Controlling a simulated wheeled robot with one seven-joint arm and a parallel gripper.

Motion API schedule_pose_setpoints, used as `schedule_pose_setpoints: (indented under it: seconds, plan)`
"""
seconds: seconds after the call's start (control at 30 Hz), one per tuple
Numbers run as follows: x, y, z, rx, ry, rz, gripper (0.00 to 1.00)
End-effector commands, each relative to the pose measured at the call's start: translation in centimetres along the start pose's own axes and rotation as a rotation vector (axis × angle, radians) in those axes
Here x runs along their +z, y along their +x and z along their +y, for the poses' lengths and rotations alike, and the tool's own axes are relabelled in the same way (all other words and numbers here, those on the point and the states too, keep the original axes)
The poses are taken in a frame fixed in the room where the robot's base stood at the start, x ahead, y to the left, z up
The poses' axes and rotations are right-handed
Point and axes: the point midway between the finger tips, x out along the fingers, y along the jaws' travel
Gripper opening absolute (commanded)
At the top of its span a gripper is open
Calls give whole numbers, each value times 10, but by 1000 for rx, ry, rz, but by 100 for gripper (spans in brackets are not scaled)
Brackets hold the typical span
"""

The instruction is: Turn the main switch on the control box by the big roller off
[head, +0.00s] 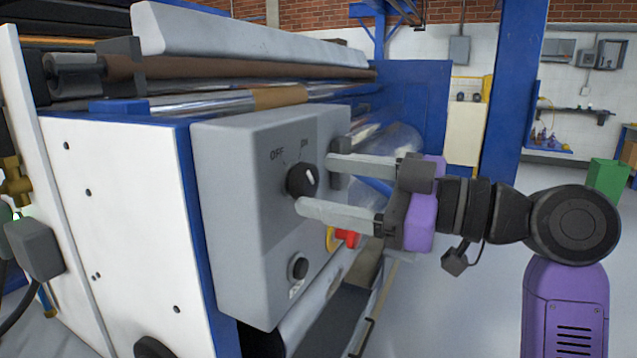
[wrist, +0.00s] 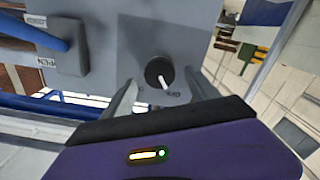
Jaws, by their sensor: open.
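The grey control box (head: 232,225) stands beside the big roller machine. Its front face carries a round black switch (head: 302,180) with a white pointer and the labels OFF and ON. The pointer is tilted up and right, toward ON. The switch also shows in the wrist view (wrist: 157,71), with its pointer slanting down and right. My gripper (head: 313,184) is open, one finger above and one below the switch in the head view. In the wrist view my gripper (wrist: 160,80) has its fingers on both sides of the switch; I cannot tell whether they touch it.
A smaller black knob (head: 298,268) sits lower on the box. A dark grey housing with a blue lever (wrist: 42,35) shows in the wrist view. A red and yellow part (head: 345,238) lies below my gripper. The floor (head: 480,310) to the right looks clear.

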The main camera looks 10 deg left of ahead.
Motion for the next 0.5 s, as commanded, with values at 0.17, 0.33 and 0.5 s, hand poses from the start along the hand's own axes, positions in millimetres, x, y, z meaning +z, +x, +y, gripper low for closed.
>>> schedule_pose_setpoints:
  seconds: [0.17, 0.33, 0.5]
  plan:
    - [1, -31, 0, 2, 1, -1, 68]
    - [1, -50, 0, 0, 0, -1, 68]
    - [1, -56, 0, 1, 0, -1, 68]
